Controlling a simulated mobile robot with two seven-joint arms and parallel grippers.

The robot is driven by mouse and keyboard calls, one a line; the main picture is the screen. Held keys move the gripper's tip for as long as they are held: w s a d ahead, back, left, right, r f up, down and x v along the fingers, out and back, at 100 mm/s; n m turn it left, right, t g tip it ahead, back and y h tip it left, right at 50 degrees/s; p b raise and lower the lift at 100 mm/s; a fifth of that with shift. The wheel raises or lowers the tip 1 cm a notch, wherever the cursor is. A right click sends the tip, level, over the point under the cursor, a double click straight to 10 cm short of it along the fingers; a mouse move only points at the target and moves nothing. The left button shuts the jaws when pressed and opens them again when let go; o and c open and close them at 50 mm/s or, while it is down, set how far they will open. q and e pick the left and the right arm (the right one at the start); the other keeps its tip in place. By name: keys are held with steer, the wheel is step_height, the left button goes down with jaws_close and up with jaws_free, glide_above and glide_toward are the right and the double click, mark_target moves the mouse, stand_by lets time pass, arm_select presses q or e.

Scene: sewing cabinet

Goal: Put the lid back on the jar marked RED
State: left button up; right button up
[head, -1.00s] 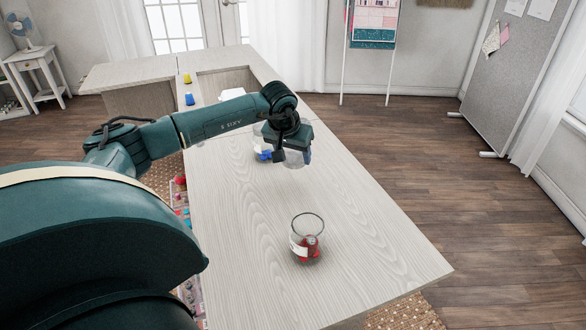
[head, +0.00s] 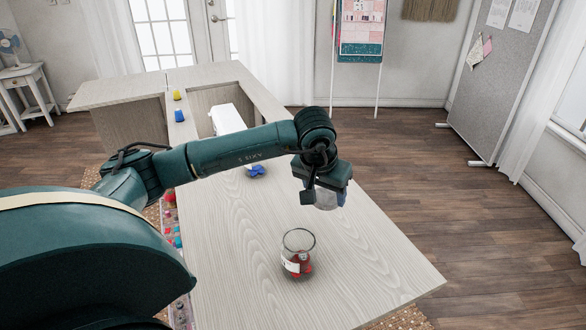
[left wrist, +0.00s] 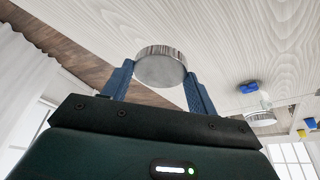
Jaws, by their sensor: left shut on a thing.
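The glass jar (head: 297,262) with red contents and a white label stands upright and open on the cabinet top in the head view. The writing on its label is too small to read. My left gripper (left wrist: 160,80) is shut on a round silver lid (left wrist: 161,66), with one blue finger on each side of it. In the head view the lid (head: 327,201) shows below the left gripper, above the table and behind and to the right of the jar, apart from it. My right gripper is not in view.
The pale wooden cabinet top (head: 370,270) is clear around the jar. Blue items (head: 256,171) lie farther back, partly behind my arm. A blue spool (head: 179,116) and a yellow spool (head: 176,94) stand at the back left. A white machine (head: 226,119) sits by the recess.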

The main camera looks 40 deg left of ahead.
arm_select(q)
steer(key=s+d+r+m, duration=0.1)
steer(key=s+d+r, duration=0.1)
steer(key=s+d, duration=0.4)
steer(key=d, duration=0.5)
steer(key=shift+s+d+r+m+h, duration=0.15)
steer(key=shift+s+r+m+h, duration=0.15)
steer(key=shift+s+m, duration=0.1)
